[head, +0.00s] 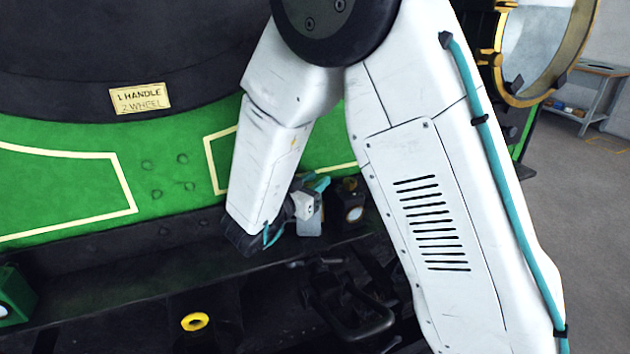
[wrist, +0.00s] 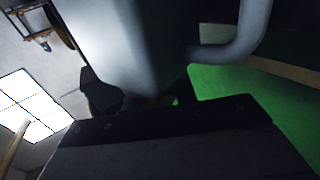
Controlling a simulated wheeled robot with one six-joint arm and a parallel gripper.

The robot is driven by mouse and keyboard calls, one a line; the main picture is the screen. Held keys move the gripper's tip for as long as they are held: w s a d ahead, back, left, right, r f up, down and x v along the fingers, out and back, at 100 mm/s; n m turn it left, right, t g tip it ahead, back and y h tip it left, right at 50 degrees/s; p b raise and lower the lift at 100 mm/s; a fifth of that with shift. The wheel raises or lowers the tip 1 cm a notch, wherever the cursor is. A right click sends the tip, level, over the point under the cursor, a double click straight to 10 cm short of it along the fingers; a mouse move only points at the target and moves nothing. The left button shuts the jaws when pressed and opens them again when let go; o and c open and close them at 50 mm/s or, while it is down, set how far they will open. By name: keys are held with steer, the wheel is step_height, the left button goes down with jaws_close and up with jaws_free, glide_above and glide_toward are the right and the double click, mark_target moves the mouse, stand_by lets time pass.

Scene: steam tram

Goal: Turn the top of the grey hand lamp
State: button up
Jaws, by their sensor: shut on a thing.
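The grey hand lamp (head: 311,226) stands on the dark ledge along the green engine side, partly hidden behind my gripper in the head view. My gripper (head: 303,200) is at the lamp, beside its upper part, and is shut on it. In the wrist view, the smooth grey lamp body (wrist: 130,45) fills the upper middle, very close, with a curved grey handle at its right. My gripper's dark body (wrist: 170,145) fills the bottom there. The exact contact of the fingers with the lamp's top is hidden.
A black lamp (head: 350,206) stands close at the right of the grey one. A green lamp (head: 12,297) is at the far left. A dark can with a yellow ring (head: 195,322) and dark rods lie below the ledge. A sign plate (head: 140,98) is above.

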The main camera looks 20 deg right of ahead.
steer(key=shift+n+t+y, duration=0.3)
steer(key=shift+t, duration=0.1)
steer(key=n+t+y, duration=0.1)
steer(key=t, duration=0.1)
steer(key=n+t+y, duration=0.2)
steer(key=shift+w+a+n+y, duration=0.15)
steer(key=shift+w+n+y, duration=0.05)
steer(key=shift+n+y, duration=0.1)
steer(key=shift+w+a+n+t+y, duration=0.1)
steer(key=shift+a+n+t+y, duration=0.05)
steer(key=shift+n+t+y, duration=0.8)
steer(key=shift+w+a+n+t+y, duration=0.15)
steer(key=shift+n+t+y, duration=0.4)
steer(key=shift+y, duration=0.7)
steer(key=o, duration=1)
